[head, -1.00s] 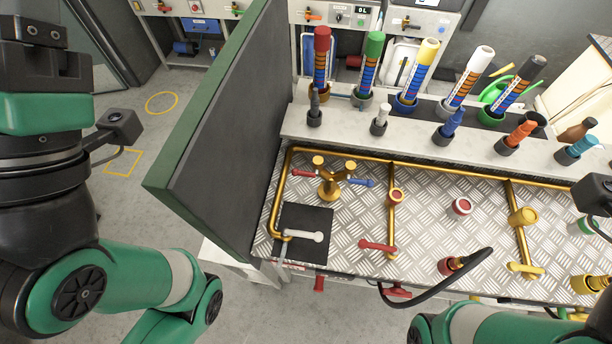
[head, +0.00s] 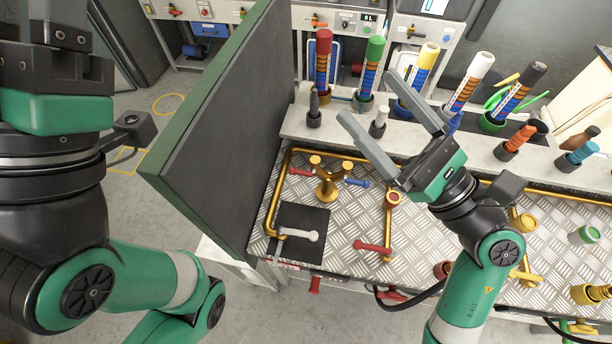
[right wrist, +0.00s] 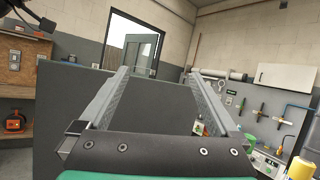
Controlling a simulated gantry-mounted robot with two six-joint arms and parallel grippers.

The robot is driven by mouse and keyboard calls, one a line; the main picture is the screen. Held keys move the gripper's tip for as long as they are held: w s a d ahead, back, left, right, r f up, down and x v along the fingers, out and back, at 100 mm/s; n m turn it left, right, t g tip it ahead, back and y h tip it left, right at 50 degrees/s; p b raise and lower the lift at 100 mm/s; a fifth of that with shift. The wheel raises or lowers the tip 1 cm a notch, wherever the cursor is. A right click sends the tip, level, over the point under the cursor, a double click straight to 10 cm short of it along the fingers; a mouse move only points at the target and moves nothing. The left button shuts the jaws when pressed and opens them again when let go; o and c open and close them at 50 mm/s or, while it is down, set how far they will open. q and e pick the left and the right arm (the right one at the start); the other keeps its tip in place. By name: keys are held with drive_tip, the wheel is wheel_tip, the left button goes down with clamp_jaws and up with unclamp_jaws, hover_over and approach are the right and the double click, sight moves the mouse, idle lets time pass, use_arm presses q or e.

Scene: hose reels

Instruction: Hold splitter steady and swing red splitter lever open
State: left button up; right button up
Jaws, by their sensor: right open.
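The brass Y-shaped splitter (head: 326,183) stands upright on the diamond-plate bench near its left end. Its red lever (head: 300,172) sticks out to the left and its blue lever (head: 357,182) to the right. My right gripper (head: 373,106) is open and empty, above the bench and to the upper right of the splitter, apart from it. Its two spread fingers also show in the right wrist view (right wrist: 158,80), facing the dark panel. My left arm is at the left edge in the head view; its fingertips are not in view.
A tall dark panel with a green edge (head: 215,100) stands left of the splitter, between it and my left arm. Coloured upright nozzles, including a red one (head: 323,62), line the back shelf. A white-handled valve (head: 298,234) and a red-handled valve (head: 372,247) sit on the brass pipe.

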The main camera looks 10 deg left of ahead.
drive_tip(key=d+f+m+g+h, duration=0.1)
drive_tip(key=f+h, duration=0.1)
drive_tip(key=f, duration=0.8)
drive_tip(key=d+f+g+h, duration=0.1)
drive_tip(key=f+h, duration=0.2)
drive_tip(key=f, duration=0.8)
drive_tip(key=w+d+f+m+g+h+b, duration=0.1)
drive_tip(key=f+h, duration=0.1)
drive_tip(key=f, duration=0.9)
drive_tip(key=shift+d+m+h, duration=0.3)
drive_tip(key=shift+d+h, duration=0.05)
drive_tip(key=shift+h, duration=0.05)
use_arm(q)
drive_tip(key=shift+s+d+f, duration=0.25)
drive_tip(key=shift+d+f, duration=0.2)
drive_tip(key=shift+d, duration=0.05)
use_arm(e)
drive_tip(key=shift+r, duration=0.1)
use_arm(q)
drive_tip(key=shift+f, duration=0.1)
use_arm(e)
drive_tip(key=shift+w, duration=0.1)
